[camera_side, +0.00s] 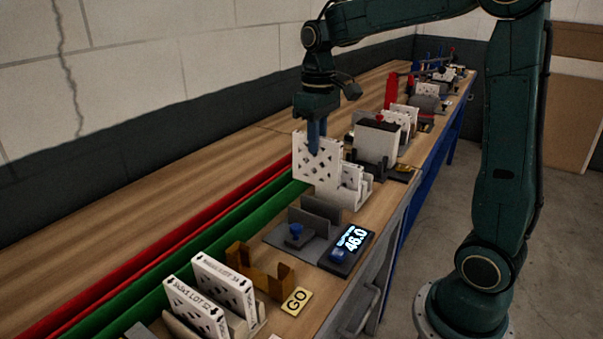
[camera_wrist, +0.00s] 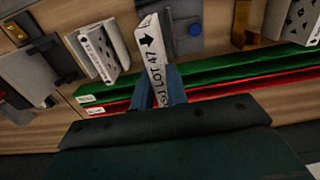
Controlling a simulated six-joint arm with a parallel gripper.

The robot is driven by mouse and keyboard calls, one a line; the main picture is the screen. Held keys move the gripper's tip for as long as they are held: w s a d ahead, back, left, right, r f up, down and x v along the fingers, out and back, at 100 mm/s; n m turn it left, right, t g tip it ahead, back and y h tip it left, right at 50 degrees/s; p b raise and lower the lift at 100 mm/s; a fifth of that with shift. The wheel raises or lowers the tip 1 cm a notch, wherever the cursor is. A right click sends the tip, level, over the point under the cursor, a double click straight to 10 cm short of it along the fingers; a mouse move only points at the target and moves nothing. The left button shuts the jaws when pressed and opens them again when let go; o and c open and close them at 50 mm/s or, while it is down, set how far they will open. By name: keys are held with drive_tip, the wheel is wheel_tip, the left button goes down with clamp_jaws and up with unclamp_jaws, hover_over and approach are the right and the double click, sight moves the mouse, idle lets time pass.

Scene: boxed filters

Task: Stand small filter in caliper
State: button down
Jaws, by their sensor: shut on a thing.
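My gripper (camera_side: 316,145) is shut on a white filter (camera_side: 311,167), held upright by its top edge with its perforated face toward the side camera. In the wrist view the same filter (camera_wrist: 151,52) shows its narrow edge, with an arrow and "LOT 47", between my blue fingers (camera_wrist: 161,88). The caliper (camera_side: 318,214) is a grey fixture with upright plates and a blue knob, beside a display (camera_side: 350,243) reading 46.0. No filter stands in it. In the wrist view the caliper (camera_wrist: 185,42) lies just beyond the held filter. The held filter's lower edge is partly unclear against the rack.
A pale rack with white filters (camera_side: 352,178) stands right beside the held filter. Nearer are a brown fixture (camera_side: 262,275) with a GO sign (camera_side: 297,301) and two larger lettered filters (camera_side: 222,282). Green (camera_side: 230,225) and red rails run along the bench's left.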

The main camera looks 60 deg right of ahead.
drive_tip(key=shift+f, duration=0.15)
hover_over(316, 183)
drive_tip(key=shift+w+d+f, duration=0.1)
drive_tip(key=shift+d+f, duration=0.05)
drive_tip(key=shift+f, duration=0.6)
drive_tip(key=shift+w+d+f, duration=0.1)
drive_tip(key=shift+d+f, duration=0.05)
drive_tip(key=shift+f, duration=0.55)
drive_tip(key=shift+w+d+f, duration=0.1)
drive_tip(key=shift+d+f, duration=0.05)
drive_tip(key=shift+f, duration=0.6)
drive_tip(key=shift+f, duration=3.5)
idle(1.1)
drive_tip(key=c, duration=1.3)
unclamp_jaws()
drive_tip(key=shift+r, duration=0.1)
